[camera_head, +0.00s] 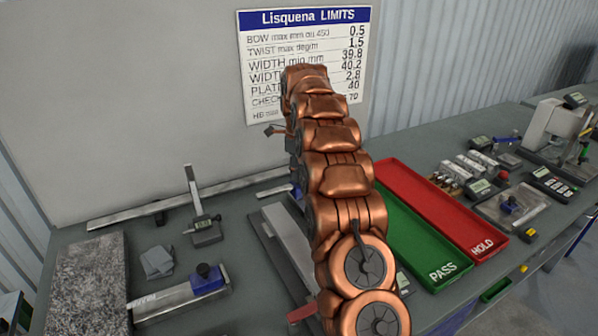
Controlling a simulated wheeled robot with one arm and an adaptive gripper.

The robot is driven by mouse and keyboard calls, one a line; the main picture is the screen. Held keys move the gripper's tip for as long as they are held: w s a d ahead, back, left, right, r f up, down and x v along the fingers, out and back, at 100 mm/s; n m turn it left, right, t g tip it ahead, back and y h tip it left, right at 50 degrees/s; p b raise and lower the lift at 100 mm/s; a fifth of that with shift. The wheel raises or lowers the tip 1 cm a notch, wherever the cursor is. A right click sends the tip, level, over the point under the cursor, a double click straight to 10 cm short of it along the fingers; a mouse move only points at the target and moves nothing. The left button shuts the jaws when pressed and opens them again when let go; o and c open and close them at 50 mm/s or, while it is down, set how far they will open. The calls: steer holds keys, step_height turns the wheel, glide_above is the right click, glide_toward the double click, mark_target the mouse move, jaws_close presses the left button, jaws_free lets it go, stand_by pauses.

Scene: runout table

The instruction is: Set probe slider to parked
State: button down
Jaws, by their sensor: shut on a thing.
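My copper-coloured arm rises through the middle of the picture, and my gripper is hidden behind it. A grey rail fixture (284,240) on the bench runs beside and behind my arm, and much of it is covered. A red handle (302,313) shows at its near end. A small blue part shows at the arm's left edge, by the fixture's far end. I cannot make out the probe slider for certain, nor its position or any parked mark.
Right are a green PASS tray (425,250), a red HOLD tray (440,210) and several instruments. A limits sign (304,17) hangs behind.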

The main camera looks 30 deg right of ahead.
steer(key=shift+w+r, duration=0.1)
steer(key=shift+w, duration=0.05)
steer(key=c, duration=0.9)
jaws_free()
steer(key=shift+o, duration=0.2)
